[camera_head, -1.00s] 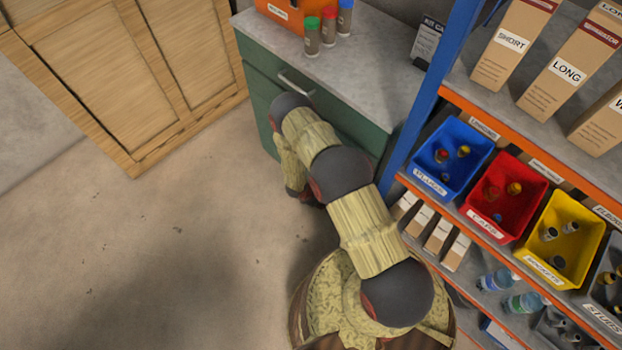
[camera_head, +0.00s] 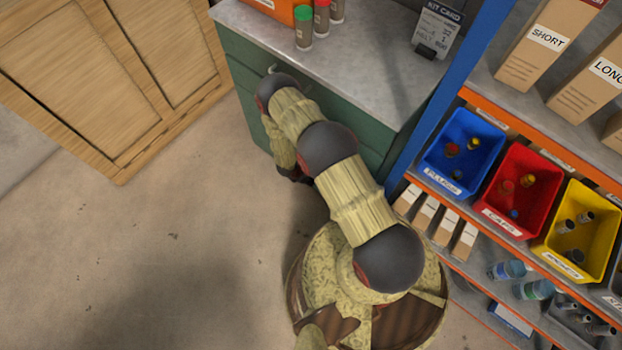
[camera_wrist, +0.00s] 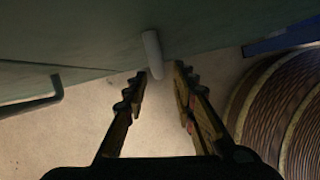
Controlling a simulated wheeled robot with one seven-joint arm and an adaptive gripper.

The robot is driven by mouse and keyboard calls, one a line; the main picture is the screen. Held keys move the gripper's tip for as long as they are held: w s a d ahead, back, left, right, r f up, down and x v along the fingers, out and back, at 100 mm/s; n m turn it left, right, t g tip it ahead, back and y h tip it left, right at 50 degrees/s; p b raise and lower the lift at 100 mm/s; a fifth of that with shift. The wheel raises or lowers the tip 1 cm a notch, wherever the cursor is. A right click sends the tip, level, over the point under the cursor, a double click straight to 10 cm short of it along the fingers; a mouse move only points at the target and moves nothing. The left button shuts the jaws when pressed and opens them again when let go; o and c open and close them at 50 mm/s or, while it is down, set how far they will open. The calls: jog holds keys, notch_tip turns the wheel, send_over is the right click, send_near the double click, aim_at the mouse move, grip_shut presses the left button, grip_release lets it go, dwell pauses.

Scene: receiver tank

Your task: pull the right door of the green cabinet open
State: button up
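The green cabinet (camera_head: 236,76) stands at the upper middle of the head view, under a grey worktop. My arm covers most of its front, so the right door does not show clearly there. In the wrist view the green front (camera_wrist: 90,35) fills the top. A pale upright handle (camera_wrist: 153,50) sticks out from it, just ahead of the fingertips. My gripper (camera_wrist: 160,76) is open, its two fingers apart, with the handle's near end in line with the gap. I cannot tell whether a finger touches it. The gripper is mostly hidden in the head view.
A dark bar handle (camera_wrist: 40,98) is at left in the wrist view. A shelf rack with a blue post (camera_head: 445,90) and blue, red and yellow bins (camera_head: 520,185) stands close at right. A wooden cabinet (camera_head: 90,90) is at left. Bare floor (camera_head: 150,250) lies left of my base.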

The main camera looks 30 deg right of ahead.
jog(key=shift+b+x, duration=0.55)
jog(key=shift+x, duration=1.3)
jog(key=shift+c, duration=0.4)
grip_shut()
